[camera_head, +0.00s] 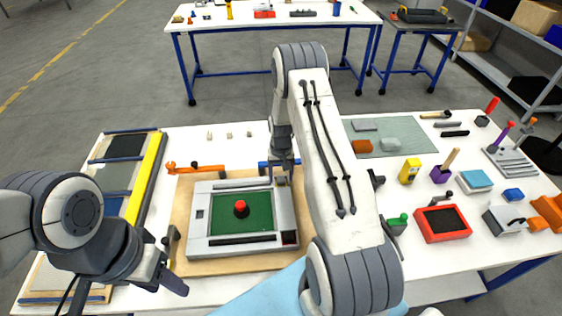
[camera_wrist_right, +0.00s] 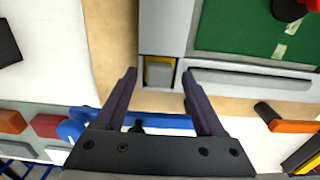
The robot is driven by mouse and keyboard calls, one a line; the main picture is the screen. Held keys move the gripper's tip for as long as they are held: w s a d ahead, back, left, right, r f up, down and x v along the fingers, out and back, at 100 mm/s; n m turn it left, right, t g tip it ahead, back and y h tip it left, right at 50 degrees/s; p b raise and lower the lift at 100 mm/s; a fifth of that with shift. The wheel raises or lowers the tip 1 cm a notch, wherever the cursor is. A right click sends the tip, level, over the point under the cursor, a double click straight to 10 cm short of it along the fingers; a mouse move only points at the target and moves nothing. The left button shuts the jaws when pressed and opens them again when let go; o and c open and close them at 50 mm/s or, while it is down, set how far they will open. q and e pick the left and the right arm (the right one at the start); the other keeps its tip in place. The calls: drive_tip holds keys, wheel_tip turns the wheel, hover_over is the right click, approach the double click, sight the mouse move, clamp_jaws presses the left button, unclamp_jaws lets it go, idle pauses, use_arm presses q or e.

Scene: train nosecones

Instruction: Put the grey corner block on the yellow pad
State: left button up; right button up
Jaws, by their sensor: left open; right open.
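The grey corner block (camera_wrist_right: 160,76) sits in a square recess at a corner of the grey fixture (camera_wrist_right: 215,75). Yellow pad (camera_wrist_right: 151,66) shows along its edges, so the block appears to lie on the pad. In the head view a bit of yellow (camera_head: 281,182) shows at the fixture's far right corner, mostly hidden by my right arm. My right gripper (camera_wrist_right: 159,92) is open and empty, with its fingertips apart from the block, one on each side of it in the picture. My left gripper (camera_head: 174,281) is open and empty near the fixture's front left.
The fixture has a green panel with a red knob (camera_head: 241,208) and lies on a wooden board (camera_head: 183,215). Blue clamp (camera_wrist_right: 160,121) and orange clamp (camera_wrist_right: 292,127) stand along the board's edge. Loose blocks lie on a grey-green mat (camera_head: 410,130); a red bin (camera_head: 441,223) stands right.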

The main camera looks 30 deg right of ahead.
sight(281, 180)
wheel_tip(281, 180, up, 11)
drive_tip(key=b, duration=0.5)
drive_tip(key=s+a+r+n, duration=0.1)
drive_tip(key=a+r+n, duration=0.1)
drive_tip(key=a+r, duration=0.35)
drive_tip(key=s+a+r+n, duration=0.1)
drive_tip(key=s+a+r, duration=0.1)
drive_tip(key=a, duration=0.6)
drive_tip(key=s+a+r+n, duration=0.35)
drive_tip(key=s+a, duration=0.35)
drive_tip(key=a, duration=0.3)
drive_tip(key=s+a+r+n, duration=0.1)
drive_tip(key=s+a+n, duration=0.2)
drive_tip(key=s, duration=0.7)
drive_tip(key=s+a+r+n+y, duration=0.1)
drive_tip(key=s+a+r+n, duration=0.1)
drive_tip(key=s, duration=0.7)
drive_tip(key=shift+s+a+n, duration=0.35)
drive_tip(key=shift+a+n, duration=0.2)
drive_tip(key=shift+a, duration=0.1)
drive_tip(key=shift+f, duration=0.1)
wheel_tip(281, 180, down, 5)
drive_tip(key=b, duration=0.5)
drive_tip(key=shift+f+b, duration=0.15)
drive_tip(key=shift+b, duration=0.15)
